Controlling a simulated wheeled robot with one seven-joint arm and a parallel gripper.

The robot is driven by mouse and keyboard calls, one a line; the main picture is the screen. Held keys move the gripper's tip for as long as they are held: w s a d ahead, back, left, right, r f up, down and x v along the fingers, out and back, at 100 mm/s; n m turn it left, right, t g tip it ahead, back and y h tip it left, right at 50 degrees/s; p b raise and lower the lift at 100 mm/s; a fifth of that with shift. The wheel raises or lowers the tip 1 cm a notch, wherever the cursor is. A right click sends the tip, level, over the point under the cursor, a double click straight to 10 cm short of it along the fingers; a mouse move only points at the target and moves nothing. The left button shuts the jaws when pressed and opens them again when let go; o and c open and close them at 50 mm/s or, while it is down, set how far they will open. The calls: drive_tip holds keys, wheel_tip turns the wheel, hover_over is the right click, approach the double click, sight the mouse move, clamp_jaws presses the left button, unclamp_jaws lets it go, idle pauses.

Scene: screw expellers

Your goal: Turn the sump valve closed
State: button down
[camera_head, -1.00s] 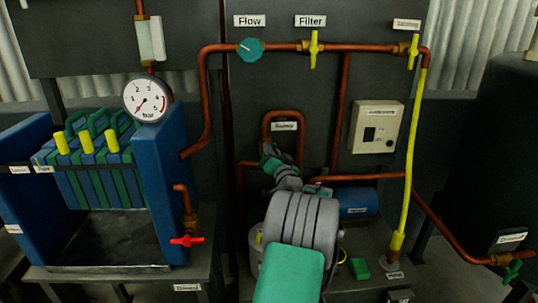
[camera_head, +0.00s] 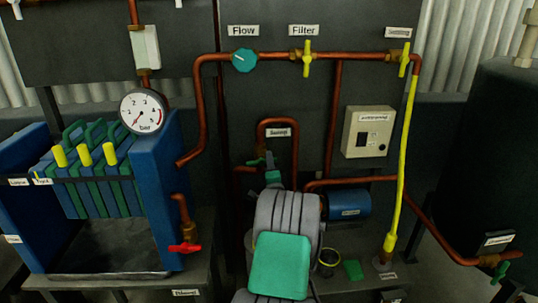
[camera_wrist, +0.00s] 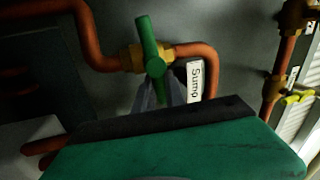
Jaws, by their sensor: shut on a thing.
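The sump valve has a green bar handle (camera_wrist: 150,38) on a brass body (camera_wrist: 131,58) in a copper pipe. In the wrist view the handle stands roughly across the pipe run. My gripper (camera_wrist: 157,92) is shut on the lower end of the handle; its fingertips are partly hidden by the hand's dark edge. A white Sump label (camera_wrist: 195,82) hangs just right of the valve. In the head view the handle (camera_head: 255,162) is small, and my gripper (camera_head: 271,163) is at its right part, below the Sump label (camera_head: 278,132).
A copper pipe loop (camera_head: 296,150) arches over the valve. A blue pump (camera_head: 349,204) and a small cup (camera_head: 328,262) are to the right of my arm. The blue filter press (camera_head: 158,190) with a red valve (camera_head: 186,248) stands left. A yellow hose (camera_head: 405,170) hangs right.

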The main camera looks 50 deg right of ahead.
drive_tip(key=shift+f+m+g+p, duration=0.1)
drive_tip(key=shift+m+g+p, duration=0.2)
drive_tip(key=shift+m+p, duration=0.4)
drive_tip(key=shift+f+m, duration=0.1)
drive_tip(key=shift+m, duration=0.2)
drive_tip(key=c, duration=1.4)
unclamp_jaws()
drive_tip(key=b+v, duration=0.2)
drive_tip(key=v, duration=0.5)
drive_tip(key=shift+s+a+f, duration=0.2)
drive_tip(key=shift+s+a, duration=0.05)
drive_tip(key=shift+a, duration=0.05)
